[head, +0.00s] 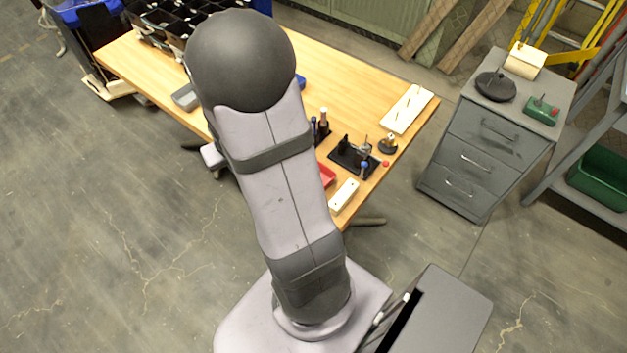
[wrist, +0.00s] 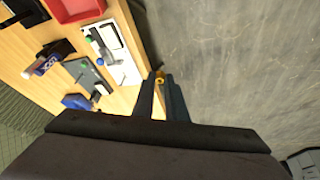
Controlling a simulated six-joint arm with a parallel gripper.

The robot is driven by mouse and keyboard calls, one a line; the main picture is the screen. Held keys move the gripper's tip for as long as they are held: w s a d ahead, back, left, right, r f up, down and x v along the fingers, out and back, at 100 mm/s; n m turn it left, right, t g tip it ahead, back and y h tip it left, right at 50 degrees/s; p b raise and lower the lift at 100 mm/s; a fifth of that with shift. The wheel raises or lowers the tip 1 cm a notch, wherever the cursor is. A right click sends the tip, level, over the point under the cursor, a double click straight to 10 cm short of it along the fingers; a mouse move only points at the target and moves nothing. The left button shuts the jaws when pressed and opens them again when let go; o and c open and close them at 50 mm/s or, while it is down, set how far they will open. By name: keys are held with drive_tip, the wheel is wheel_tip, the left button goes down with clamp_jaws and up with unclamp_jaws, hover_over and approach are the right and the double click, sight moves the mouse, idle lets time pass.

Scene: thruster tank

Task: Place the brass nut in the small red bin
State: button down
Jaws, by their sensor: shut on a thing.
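The brass nut (wrist: 159,77) shows as a small golden piece between the fingertips of my gripper (wrist: 160,82) in the wrist view. The gripper is shut on it. Behind them in the picture are the table's edge and the grey floor. The small red bin (wrist: 82,9) is at the upper left of the wrist view, partly cut off by the frame, apart from the gripper. In the head view, part of the red bin (head: 327,176) shows beside my arm, which hides the rest. My arm hides the gripper and the nut there.
In the head view, a black stand (head: 345,160) and a long white board (head: 407,109) lie on the table's right part. A grey drawer cabinet (head: 485,150) stands farther right.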

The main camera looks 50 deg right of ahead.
drive_tip(key=s+d+f+m+g+h+p, duration=0.1)
drive_tip(key=s+d+m+p, duration=0.4)
drive_tip(key=s+d, duration=0.9)
drive_tip(key=shift+m, duration=0.3)
drive_tip(key=f+b, duration=0.5)
drive_tip(key=shift+w+f+b, duration=0.25)
drive_tip(key=shift+f+b, duration=0.55)
drive_tip(key=shift+f, duration=1.9)
drive_tip(key=shift+f, duration=0.1)
drive_tip(key=shift+f, duration=0.15)
drive_tip(key=c, duration=1.8)
unclamp_jaws()
drive_tip(key=shift+o, duration=0.2)
